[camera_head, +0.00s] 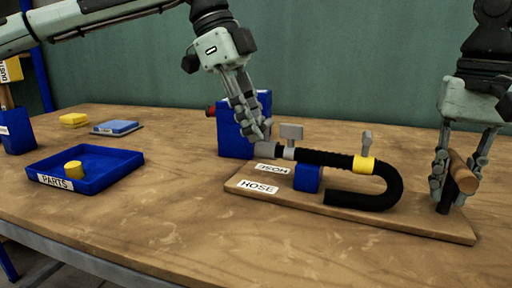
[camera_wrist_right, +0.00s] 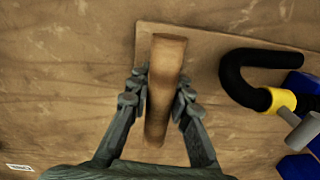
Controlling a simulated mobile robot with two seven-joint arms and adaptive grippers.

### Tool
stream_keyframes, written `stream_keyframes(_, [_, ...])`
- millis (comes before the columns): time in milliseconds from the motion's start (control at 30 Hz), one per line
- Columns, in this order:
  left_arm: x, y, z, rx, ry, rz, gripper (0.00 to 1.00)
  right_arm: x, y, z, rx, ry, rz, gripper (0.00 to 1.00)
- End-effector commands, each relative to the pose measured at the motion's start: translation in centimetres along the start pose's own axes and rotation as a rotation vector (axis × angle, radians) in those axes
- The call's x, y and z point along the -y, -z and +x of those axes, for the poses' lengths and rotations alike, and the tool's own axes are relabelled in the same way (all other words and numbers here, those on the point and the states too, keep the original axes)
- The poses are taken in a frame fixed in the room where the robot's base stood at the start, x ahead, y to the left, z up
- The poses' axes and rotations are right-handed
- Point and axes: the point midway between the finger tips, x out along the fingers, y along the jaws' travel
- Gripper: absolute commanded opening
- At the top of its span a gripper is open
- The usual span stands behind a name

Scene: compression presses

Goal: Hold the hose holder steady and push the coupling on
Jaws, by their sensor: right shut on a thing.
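The hose holder is a wooden board (camera_head: 420,223) labelled HOSE, with a wooden handle (camera_head: 463,172) on a black post at its right end. My right gripper (camera_head: 455,180) is shut on this handle; the right wrist view shows the handle (camera_wrist_right: 162,90) between both fingers. A black hose (camera_head: 390,185) bends in a U above the board, with a yellow band (camera_head: 364,164); its bend also shows in the right wrist view (camera_wrist_right: 232,75). A grey coupling (camera_head: 282,151) is at the hose's left end. My left gripper (camera_head: 263,130) is at the coupling, its grip partly hidden.
A blue block (camera_head: 308,178) sits under the hose. A blue box (camera_head: 232,142) stands behind the left gripper. A blue PARTS tray (camera_head: 125,165) with a yellow piece (camera_head: 73,168) lies at left. The table between tray and board is clear.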

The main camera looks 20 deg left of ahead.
Motion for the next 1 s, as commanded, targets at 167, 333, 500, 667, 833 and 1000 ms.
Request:
stream_keyframes(167, [0.0, -0.1, 0.0, 0.001, 0.0, -0.001, 0.42, 0.0, 0.0, -0.1, -0.002, 0.002, 0.0, 0.0])
stream_keyframes(333, [0.1, -0.1, 0.0, 0.001, 0.0, -0.002, 0.42, 0.0, 0.0, -0.1, -0.001, 0.001, 0.0, 0.0])
stream_keyframes(500, [0.1, -0.1, -0.4, 0.001, 0.001, -0.003, 0.42, 0.0, 0.0, -0.1, -0.001, 0.0, 0.001, 0.0])
stream_keyframes(667, [0.1, -0.1, -2.7, -0.001, 0.003, -0.002, 0.42, -0.1, 0.0, -0.1, -0.001, 0.0, 0.002, 0.0])
stream_keyframes(833, [0.1, 0.0, -6.5, -0.001, 0.005, -0.002, 0.42, -0.1, 0.0, -0.1, -0.001, -0.001, 0.002, 0.0])
stream_keyframes(1000, [0.1, 0.0, -9.7, -0.001, 0.003, -0.002, 0.42, -0.1, 0.0, -0.1, -0.001, -0.001, 0.002, 0.0])
